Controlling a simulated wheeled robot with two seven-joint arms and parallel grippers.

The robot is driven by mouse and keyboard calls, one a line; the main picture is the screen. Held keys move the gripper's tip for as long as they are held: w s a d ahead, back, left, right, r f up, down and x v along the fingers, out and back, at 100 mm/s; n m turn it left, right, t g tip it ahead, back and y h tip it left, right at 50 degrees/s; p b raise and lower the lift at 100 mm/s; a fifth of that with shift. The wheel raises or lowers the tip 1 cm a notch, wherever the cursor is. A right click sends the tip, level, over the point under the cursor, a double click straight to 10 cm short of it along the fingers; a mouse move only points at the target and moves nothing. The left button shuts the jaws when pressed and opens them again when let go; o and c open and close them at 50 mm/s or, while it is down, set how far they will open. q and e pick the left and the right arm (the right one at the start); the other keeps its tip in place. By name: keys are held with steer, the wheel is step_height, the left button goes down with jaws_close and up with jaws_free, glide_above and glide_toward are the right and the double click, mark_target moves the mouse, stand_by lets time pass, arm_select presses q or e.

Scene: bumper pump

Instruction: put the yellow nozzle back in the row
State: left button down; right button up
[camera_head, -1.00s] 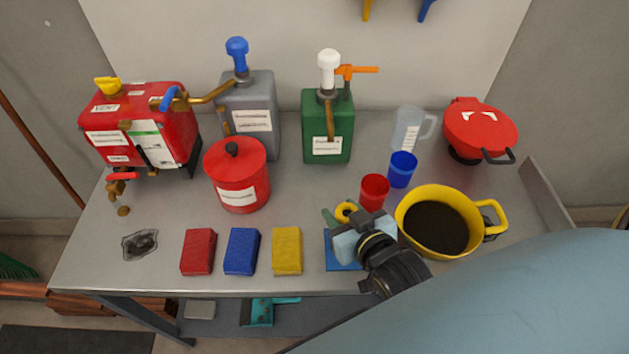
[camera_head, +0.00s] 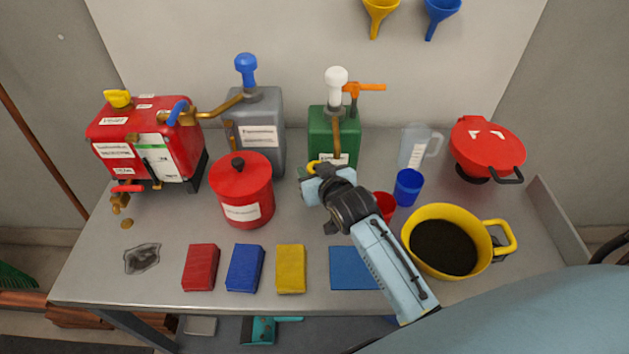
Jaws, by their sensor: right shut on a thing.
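My right gripper (camera_head: 322,182) is shut on a small yellow thing (camera_head: 313,165), of which only a curved edge shows; it looks like the yellow nozzle. The gripper hides the rest of it. The gripper is over the table, just in front of the green pump can (camera_head: 321,122) and right of the red round can. On the back wall at the top, a yellow funnel (camera_head: 379,12) and a blue funnel (camera_head: 441,14) hang side by side. My left gripper is not in view.
A grey pump can (camera_head: 262,108), a red can (camera_head: 241,190) and a red tank (camera_head: 130,125) stand left. Red and blue cups (camera_head: 408,186), a clear jug (camera_head: 417,145) and a yellow pot (camera_head: 410,244) are right. Sponges and a blue mat (camera_head: 350,270) line the front.

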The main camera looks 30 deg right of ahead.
steer(key=shift+f+b, duration=0.3)
steer(key=shift+f, duration=1.3)
steer(key=shift+f, duration=0.15)
steer(key=o, duration=1.1)
steer(key=shift+s, duration=0.1)
steer(key=shift+o, duration=0.2)
